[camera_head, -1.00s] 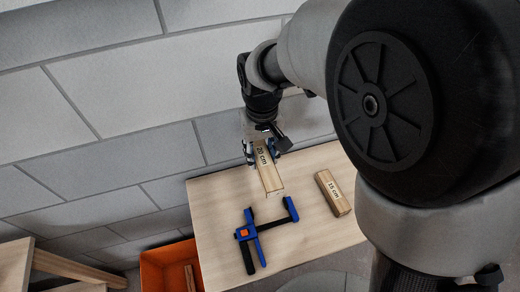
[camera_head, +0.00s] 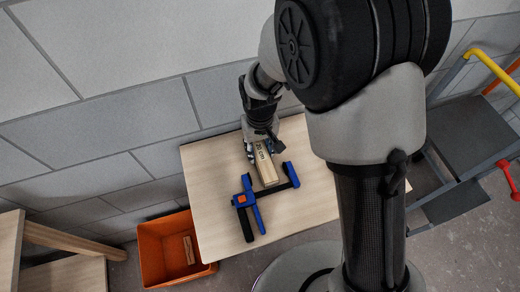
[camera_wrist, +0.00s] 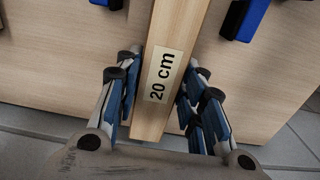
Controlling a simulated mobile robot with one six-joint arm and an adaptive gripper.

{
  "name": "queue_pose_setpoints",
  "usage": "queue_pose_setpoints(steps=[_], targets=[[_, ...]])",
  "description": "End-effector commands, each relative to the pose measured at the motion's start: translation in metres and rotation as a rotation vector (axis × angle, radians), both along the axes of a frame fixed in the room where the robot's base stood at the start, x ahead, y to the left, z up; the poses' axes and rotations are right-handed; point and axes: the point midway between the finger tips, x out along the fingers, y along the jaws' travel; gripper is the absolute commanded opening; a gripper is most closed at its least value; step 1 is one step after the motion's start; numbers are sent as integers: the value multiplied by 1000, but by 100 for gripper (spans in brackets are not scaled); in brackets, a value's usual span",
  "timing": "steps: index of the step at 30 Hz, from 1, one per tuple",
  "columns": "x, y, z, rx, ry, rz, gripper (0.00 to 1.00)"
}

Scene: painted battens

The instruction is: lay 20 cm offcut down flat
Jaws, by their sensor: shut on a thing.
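The 20 cm offcut (camera_head: 264,168) is a pale wooden batten with a white "20 cm" label. My gripper (camera_head: 257,152) is shut on it near its far end, over the workbench top (camera_head: 212,180). In the wrist view the offcut (camera_wrist: 175,45) runs between the blue-padded fingers of my gripper (camera_wrist: 163,75), label facing the camera. In the head view its near end is close to the bar of a blue clamp (camera_head: 250,212). I cannot tell whether the offcut touches the bench or the clamp.
An orange bin (camera_head: 165,250) with a wood piece (camera_head: 189,250) inside stands left below the bench. A wooden shelf or step (camera_head: 70,272) is at lower left. A grey platform with a yellow rail (camera_head: 490,65) is at right. The block wall is behind.

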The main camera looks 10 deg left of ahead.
Motion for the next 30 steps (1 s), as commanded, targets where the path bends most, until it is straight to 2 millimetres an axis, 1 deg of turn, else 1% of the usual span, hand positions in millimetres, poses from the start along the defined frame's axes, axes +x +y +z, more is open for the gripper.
queue_pose_setpoints(steps=[7, 10, 11, 19, 20, 28, 30], targets=[[1, 0, 0, 1, -2, 0, 9], [0, 0, -3, 1, -2, 0, 9], [0, 0, -4, 1, -1, 0, 37], [0, 0, -3, 1, -1, 0, 55], [0, 0, -3, 1, -2, 0, 56], [0, 0, -2, 1, -2, 0, 56], [1, 0, 0, 1, -2, 0, 56]])
